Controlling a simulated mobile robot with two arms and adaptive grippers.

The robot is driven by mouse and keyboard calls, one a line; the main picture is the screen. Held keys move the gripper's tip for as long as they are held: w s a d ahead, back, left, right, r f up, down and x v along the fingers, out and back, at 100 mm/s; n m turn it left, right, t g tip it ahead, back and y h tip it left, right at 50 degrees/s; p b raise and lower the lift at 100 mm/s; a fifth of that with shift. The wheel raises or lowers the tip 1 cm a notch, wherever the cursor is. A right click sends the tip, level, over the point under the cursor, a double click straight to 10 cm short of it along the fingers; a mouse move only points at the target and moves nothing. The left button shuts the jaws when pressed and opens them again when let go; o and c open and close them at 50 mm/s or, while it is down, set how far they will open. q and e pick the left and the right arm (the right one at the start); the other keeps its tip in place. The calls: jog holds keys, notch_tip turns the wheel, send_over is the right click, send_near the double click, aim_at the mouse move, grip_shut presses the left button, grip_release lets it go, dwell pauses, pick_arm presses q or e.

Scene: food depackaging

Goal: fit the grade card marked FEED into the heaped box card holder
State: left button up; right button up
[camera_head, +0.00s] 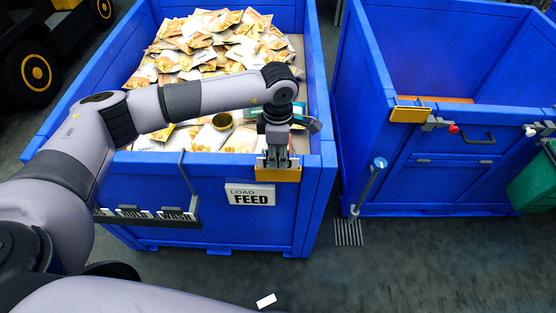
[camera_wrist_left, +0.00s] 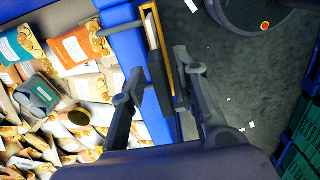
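The heaped box (camera_head: 222,216) is the blue bin at the left, full of packets. Its yellow card holder (camera_head: 278,175) is on the front rim near the right corner. My left gripper (camera_head: 277,160) points down right at this holder. A white plate reading LOAD FEED (camera_head: 250,195) is on the box front, below and left of the holder. My right gripper is out of view.
A rack with several slots (camera_head: 147,214) hangs on the box front at left. A second blue box (camera_head: 430,183) stands at right with its own yellow holder (camera_head: 409,114) and red-tipped latch. A green crate (camera_head: 535,183) is at far right. Small white pieces (camera_head: 266,300) lie on the floor.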

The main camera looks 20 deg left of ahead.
pick_arm(q)
notch_tip(320, 180, up, 8)
jog(key=b, duration=0.2)
jog(key=shift+b, duration=0.35)
jog(key=shift+r, duration=0.75)
